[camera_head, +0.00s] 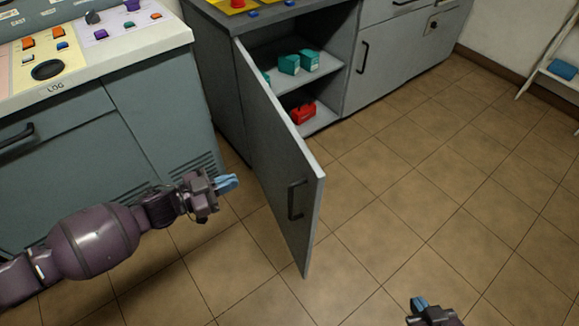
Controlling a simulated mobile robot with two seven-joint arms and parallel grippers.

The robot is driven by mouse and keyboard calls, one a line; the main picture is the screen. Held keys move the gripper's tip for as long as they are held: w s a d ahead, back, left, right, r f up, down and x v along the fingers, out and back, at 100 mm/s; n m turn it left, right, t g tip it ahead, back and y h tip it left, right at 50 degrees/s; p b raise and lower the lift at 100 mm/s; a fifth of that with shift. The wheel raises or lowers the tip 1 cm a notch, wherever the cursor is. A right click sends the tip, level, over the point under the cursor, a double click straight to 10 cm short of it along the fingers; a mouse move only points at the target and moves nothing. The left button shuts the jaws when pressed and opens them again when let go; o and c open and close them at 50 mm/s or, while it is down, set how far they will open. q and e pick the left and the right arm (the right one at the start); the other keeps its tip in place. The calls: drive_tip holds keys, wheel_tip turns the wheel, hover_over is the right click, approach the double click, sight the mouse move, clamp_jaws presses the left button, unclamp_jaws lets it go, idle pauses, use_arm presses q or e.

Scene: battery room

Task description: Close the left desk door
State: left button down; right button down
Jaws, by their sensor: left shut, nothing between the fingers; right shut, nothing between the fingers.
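The left desk door (279,152) is a grey panel that stands wide open, swung out toward me from the desk (219,75).
Teal boxes (289,64) and a red object (303,113) sit on the shelves inside the open compartment. A control console (60,150) stands at the left. A white rack (553,75) is at the far right. The tiled floor right of the door is clear.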

use_arm(q)
drive_tip(key=g+h+b, duration=0.1)
drive_tip(key=b, duration=0.1)
approach(295, 162)
drive_tip(key=shift+n, duration=0.4)
drive_tip(key=x, duration=0.6)
drive_tip(key=shift+d, duration=0.2)
drive_tip(key=shift+w+d+r, duration=0.1)
drive_tip(key=shift+w+d, duration=0.15)
drive_tip(key=shift+d, duration=0.3)
